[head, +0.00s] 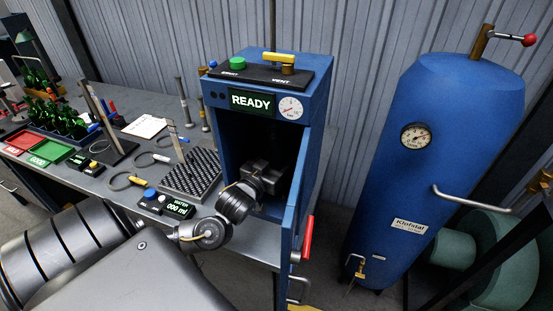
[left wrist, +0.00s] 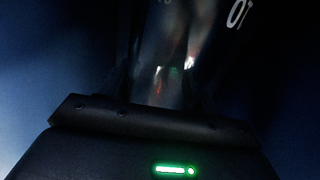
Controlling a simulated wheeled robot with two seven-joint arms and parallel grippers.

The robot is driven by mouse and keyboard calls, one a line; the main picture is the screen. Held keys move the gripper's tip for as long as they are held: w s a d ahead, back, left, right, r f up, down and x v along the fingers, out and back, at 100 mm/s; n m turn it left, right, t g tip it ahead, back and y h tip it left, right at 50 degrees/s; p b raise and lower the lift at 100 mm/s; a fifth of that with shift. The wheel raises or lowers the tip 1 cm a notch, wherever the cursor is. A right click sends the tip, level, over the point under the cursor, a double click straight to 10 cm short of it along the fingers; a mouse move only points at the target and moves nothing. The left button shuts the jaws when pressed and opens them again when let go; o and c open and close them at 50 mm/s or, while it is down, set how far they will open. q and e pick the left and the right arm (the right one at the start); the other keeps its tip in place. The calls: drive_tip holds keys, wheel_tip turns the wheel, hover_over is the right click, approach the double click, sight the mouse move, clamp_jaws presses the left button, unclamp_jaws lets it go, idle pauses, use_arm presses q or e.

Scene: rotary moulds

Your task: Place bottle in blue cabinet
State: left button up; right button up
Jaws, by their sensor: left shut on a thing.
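The blue cabinet (head: 321,100) stands at the right end of the bench with its front open and a lit READY sign (head: 251,101). Its door (head: 292,230), with a red handle (head: 308,238), is swung open and seen nearly edge-on. My left gripper (head: 268,173) reaches through the opening into the dark interior. In the left wrist view it is shut on a dark, glossy bottle (left wrist: 168,60) with white markings at the upper right. The bottle cannot be made out in the head view. Whether it touches the cabinet floor is too dark to tell. My right gripper is not in view.
Several green bottles (head: 62,118) stand in a rack. A blue tank (head: 430,150) stands right.

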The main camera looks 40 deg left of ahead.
use_arm(q)
drive_tip(key=o, duration=1.3)
drive_tip(key=shift+o, duration=0.2)
drive_tip(key=shift+s+d, duration=0.1)
drive_tip(key=shift+s, duration=0.25)
drive_tip(key=s+d, duration=0.1)
drive_tip(key=s, duration=1)
drive_tip(key=shift+d+b, duration=0.2)
drive_tip(key=shift+b, duration=0.25)
drive_tip(key=shift+r, duration=0.1)
